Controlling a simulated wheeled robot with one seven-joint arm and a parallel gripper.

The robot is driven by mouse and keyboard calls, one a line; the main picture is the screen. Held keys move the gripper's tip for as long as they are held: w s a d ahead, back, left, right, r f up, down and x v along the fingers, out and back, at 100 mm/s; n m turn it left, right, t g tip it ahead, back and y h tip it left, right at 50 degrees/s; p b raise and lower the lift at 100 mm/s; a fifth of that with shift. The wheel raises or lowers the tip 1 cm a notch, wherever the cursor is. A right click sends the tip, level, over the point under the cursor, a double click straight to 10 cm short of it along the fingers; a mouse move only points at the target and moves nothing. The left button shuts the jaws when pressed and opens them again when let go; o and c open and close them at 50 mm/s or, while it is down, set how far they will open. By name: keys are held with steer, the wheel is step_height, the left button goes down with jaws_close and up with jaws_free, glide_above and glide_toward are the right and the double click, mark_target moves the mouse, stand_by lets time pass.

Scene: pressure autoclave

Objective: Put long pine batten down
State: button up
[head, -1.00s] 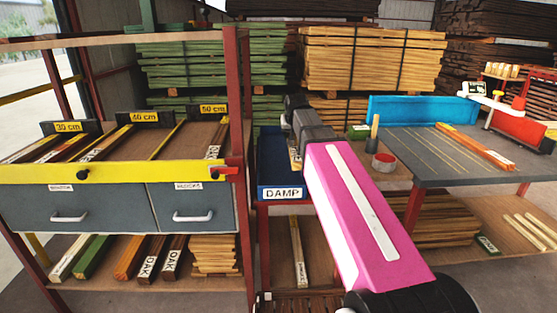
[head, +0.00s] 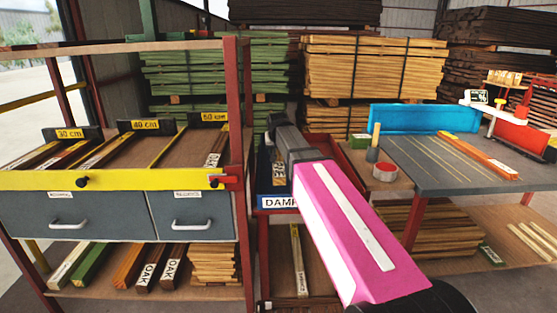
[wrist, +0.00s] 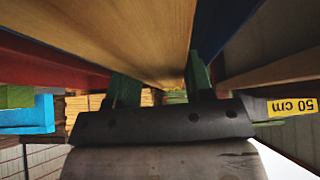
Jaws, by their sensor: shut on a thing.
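My gripper (wrist: 162,88) is shut on a pale batten, the long pine batten (wrist: 135,30), which runs away between its green fingers in the wrist view. In the head view the batten's labelled end (head: 279,172) shows beside my wrist, low over the blue tray marked DAMP (head: 270,202). The fingertips are hidden there behind my arm. I cannot tell whether the batten touches the tray floor.
A red tray (head: 325,142) adjoins the blue one on the right. On the left stands a rack with a yellow front rail (head: 120,180) and length-marked slots. On the right is a grey-topped bench (head: 440,175) with an orange batten (head: 478,153).

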steer(key=shift+w+d+f, duration=0.2)
steer(key=shift+w+f, duration=0.2)
steer(key=shift+w, duration=0.2)
steer(key=shift+w+d+f, duration=0.15)
steer(key=shift+w+f, duration=0.2)
steer(key=shift+w, duration=0.25)
steer(key=shift+f, duration=2)
steer(key=shift+f, duration=0.1)
steer(key=o, duration=1.2)
steer(key=shift+c, duration=0.2)
steer(key=v, duration=1.2)
